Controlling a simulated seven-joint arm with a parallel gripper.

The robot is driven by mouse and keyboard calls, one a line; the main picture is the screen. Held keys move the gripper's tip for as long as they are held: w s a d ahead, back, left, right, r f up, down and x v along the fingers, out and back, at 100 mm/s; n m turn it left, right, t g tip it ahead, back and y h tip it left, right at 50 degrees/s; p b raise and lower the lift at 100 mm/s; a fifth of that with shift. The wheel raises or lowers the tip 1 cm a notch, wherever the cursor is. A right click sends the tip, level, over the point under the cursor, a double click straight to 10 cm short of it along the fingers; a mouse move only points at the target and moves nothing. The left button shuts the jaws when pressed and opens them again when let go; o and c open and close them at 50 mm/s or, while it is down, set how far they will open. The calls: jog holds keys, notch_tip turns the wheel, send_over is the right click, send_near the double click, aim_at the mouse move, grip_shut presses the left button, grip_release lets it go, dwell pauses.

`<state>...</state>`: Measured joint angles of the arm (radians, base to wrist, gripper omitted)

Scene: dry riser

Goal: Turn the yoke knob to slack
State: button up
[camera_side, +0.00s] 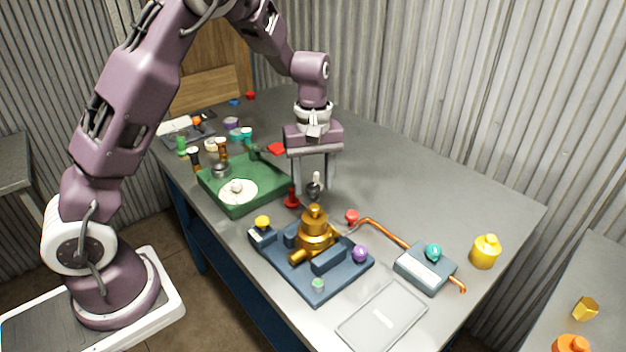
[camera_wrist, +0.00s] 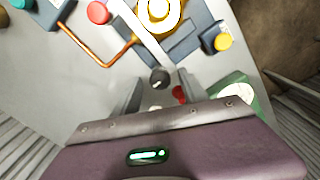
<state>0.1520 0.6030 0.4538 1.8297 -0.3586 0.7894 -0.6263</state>
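A brass valve body (camera_side: 315,237) stands on a dark blue base (camera_side: 287,270). It also shows at the top of the wrist view (camera_wrist: 158,12). A dark grey round knob (camera_side: 315,184) with a pale metal part stands just behind the brass body; it shows in the wrist view (camera_wrist: 159,77) near the end of a silver bar. I cannot tell for certain that this is the yoke knob, and no slack mark is readable. My gripper (camera_side: 314,188) points down, fingers apart, with the knob appearing between or close to the fingertips. Contact is not visible.
A red peg (camera_side: 291,198) stands left of the knob, and a red knob (camera_side: 351,216) to its right. A green tray (camera_side: 272,184) lies left. A copper pipe (camera_side: 385,232) runs to a blue-grey box (camera_side: 422,272). A purple ball (camera_side: 360,253) sits on the base.

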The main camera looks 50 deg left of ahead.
aim_at(313, 186)
notch_tip(313, 186, up, 7)
jog(key=shift+r, duration=0.1)
dwell(0.3)
jog(key=s+d+r+m+t, duration=0.1)
jog(key=s+d+r+m, duration=0.1)
jog(key=s+r+m, duration=0.3)
jog(key=s+d+r+m+t+h, duration=0.1)
jog(key=s+d+r, duration=0.1)
jog(key=s, duration=0.5)
jog(key=s+d+r+m+t, duration=0.2)
jog(key=s+r, duration=0.2)
jog(key=s, duration=0.2)
jog(key=s+f+m+t+y, duration=0.1)
jog(key=s+m, duration=0.3)
jog(key=s, duration=0.4)
jog(key=shift+d+f+m+t, duration=0.3)
jog(key=shift+f+m, duration=0.05)
jog(key=shift+m, duration=0.05)
